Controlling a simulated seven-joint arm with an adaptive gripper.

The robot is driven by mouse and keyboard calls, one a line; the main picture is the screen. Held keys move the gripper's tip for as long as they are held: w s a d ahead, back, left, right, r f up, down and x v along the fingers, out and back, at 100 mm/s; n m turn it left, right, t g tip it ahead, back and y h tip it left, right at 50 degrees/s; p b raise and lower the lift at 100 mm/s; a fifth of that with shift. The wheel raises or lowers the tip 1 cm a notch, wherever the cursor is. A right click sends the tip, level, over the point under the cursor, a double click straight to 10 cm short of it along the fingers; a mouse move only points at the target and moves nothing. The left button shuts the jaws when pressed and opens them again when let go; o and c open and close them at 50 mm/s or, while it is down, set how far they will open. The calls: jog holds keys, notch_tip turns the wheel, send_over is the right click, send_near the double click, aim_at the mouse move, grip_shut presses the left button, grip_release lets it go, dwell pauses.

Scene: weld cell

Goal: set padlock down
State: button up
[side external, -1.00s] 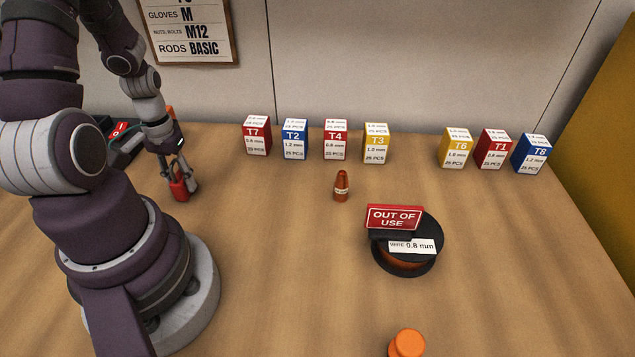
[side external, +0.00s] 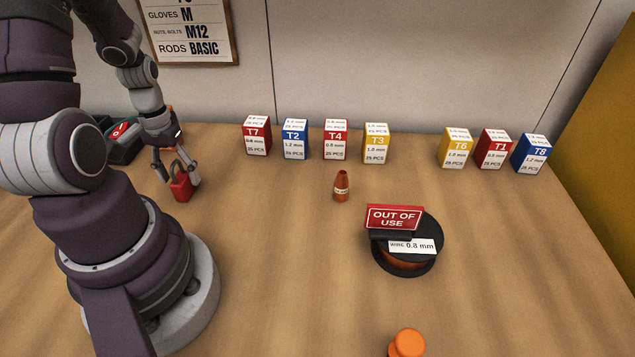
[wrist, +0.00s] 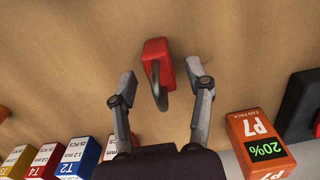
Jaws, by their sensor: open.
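The red padlock (side external: 181,189) with a dark shackle stands on the wooden bench, near my base in the side view. In the wrist view the padlock (wrist: 158,60) lies between and slightly beyond my fingertips, with its shackle pointing back toward my palm. My gripper (side external: 177,176) is open around the padlock. In the wrist view my gripper's fingers (wrist: 161,82) are spread, with a gap on each side of the padlock.
An orange P7 pack (wrist: 257,142) stands to the right in the wrist view. Several tip boxes, including T7 (side external: 257,137), line the wall. Bench between is clear.

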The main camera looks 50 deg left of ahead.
aim_at(173, 163)
notch_tip(173, 163, up, 10)
jog(key=shift+r, duration=0.1)
jog(key=w+d+r+m+t, duration=0.2)
jog(key=d+r+m, duration=0.2)
jog(key=d, duration=0.4)
jog(key=w+d+r+m+t, duration=0.3)
jog(key=d+r+m, duration=0.1)
jog(key=d, duration=0.4)
jog(key=shift+w+d+m+t, duration=0.25)
jog(key=shift+w+m+t, duration=0.1)
jog(key=shift+m, duration=0.15)
